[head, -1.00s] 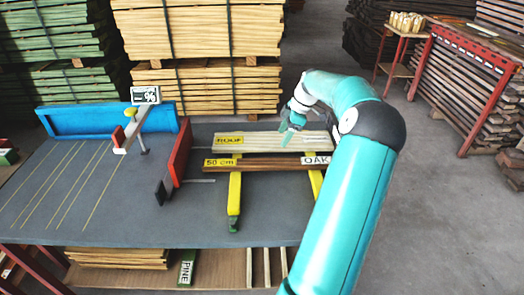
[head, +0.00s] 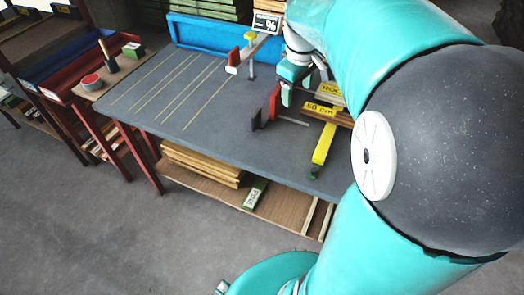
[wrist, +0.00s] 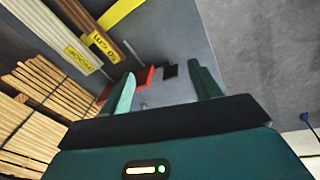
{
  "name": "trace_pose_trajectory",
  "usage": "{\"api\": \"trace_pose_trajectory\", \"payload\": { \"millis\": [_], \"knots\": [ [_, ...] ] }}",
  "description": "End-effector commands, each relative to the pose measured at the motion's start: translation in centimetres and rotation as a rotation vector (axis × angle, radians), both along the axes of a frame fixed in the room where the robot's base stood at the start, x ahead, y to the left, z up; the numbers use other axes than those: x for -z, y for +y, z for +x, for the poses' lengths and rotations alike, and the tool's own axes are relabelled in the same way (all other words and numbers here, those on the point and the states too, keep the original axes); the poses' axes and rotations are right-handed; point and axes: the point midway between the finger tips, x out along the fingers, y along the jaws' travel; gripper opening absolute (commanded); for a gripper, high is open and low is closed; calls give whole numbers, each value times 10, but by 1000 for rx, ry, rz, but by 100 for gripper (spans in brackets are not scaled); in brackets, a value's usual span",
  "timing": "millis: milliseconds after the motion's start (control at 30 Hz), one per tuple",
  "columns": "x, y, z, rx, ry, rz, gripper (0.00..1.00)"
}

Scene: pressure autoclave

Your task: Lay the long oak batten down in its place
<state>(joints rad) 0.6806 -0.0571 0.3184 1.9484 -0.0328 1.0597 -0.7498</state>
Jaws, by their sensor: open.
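My gripper (wrist: 163,88) is open, with nothing visible between its two green fingers in the wrist view. In the head view it hangs (head: 293,87) over the workbench near the red stop plate (head: 275,101). A brown batten (wrist: 83,17) lies beside a pale batten (wrist: 45,28) at upper left in the wrist view, apart from the fingers. The yellow "50 cm" label (wrist: 103,43) is at the brown batten's end, and another yellow label (wrist: 78,60) is by the pale one. In the head view my arm hides most of both battens. No OAK label is visible now.
The grey workbench (head: 150,105) has yellow lines and a clear left part. A blue trough (head: 215,35) borders its back. A yellow bar (head: 323,145) reaches toward the front edge. Stacked timber (wrist: 35,95) stands at left in the wrist view. A side table (head: 105,75) is at left.

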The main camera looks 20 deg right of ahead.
Motion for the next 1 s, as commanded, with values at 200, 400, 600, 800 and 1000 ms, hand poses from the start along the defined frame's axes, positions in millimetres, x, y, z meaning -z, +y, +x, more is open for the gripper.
{"api": "trace_pose_trajectory", "payload": {
  "millis": [200,400,600,800,1000],
  "knots": [
    [-19,81,-52,131,-134,-5,62],
    [-17,131,-107,251,-265,86,62],
    [-5,159,-144,333,-339,204,62],
    [0,164,-152,358,-349,237,62],
    [-1,163,-151,357,-349,236,62]
  ]
}}
